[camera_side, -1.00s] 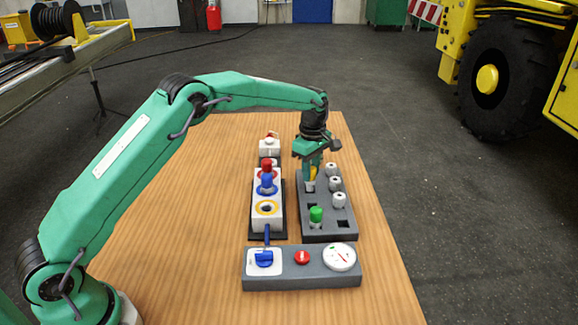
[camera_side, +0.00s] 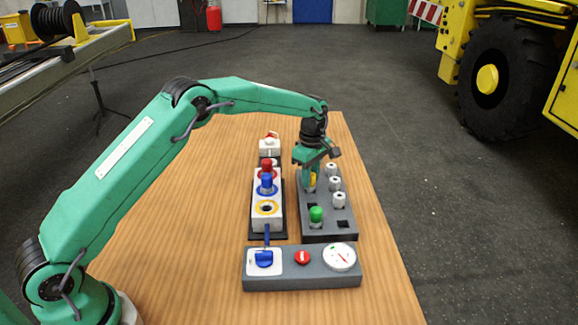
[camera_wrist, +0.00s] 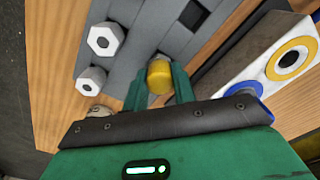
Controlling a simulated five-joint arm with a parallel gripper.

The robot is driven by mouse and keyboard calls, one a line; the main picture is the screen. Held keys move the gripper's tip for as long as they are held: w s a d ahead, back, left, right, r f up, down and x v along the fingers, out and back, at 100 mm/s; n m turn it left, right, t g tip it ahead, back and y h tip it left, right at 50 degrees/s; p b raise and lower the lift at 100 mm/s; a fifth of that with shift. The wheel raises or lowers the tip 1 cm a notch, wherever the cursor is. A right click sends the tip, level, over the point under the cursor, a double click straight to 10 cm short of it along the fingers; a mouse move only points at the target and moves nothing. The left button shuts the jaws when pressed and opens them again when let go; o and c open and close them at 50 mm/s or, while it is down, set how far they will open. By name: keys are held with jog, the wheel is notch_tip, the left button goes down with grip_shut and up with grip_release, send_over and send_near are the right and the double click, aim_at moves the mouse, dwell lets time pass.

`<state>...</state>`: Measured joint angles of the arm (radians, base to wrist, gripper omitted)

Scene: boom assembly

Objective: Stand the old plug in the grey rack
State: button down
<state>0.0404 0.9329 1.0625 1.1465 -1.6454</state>
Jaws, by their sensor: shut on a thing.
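The yellow plug (camera_side: 313,180) is upright between the fingers of my gripper (camera_side: 311,183), at the left far part of the grey rack (camera_side: 327,228). In the wrist view the yellow plug (camera_wrist: 160,77) sits between both green fingers, over the grey rack (camera_wrist: 145,25). My gripper is shut on it. Its lower end is down at the rack's top; I cannot tell how deep it sits in a hole. A green plug (camera_side: 316,215) stands in the rack's near left. Several white hexagonal plugs (camera_side: 338,200) stand along its right side.
Left of the rack is a white block with an empty yellow-ringed hole (camera_side: 267,208), a blue plug (camera_side: 267,184) and a red plug (camera_side: 266,167). In front is a grey panel (camera_side: 302,279) with a blue lever, red button and gauge. An empty square hole (camera_side: 343,224) shows in the rack.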

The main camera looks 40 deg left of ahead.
jog(key=shift+f, duration=0.15)
jog(key=c, duration=1.1)
grip_release()
jog(key=shift+o, duration=0.2)
jog(key=shift+r, duration=3.55)
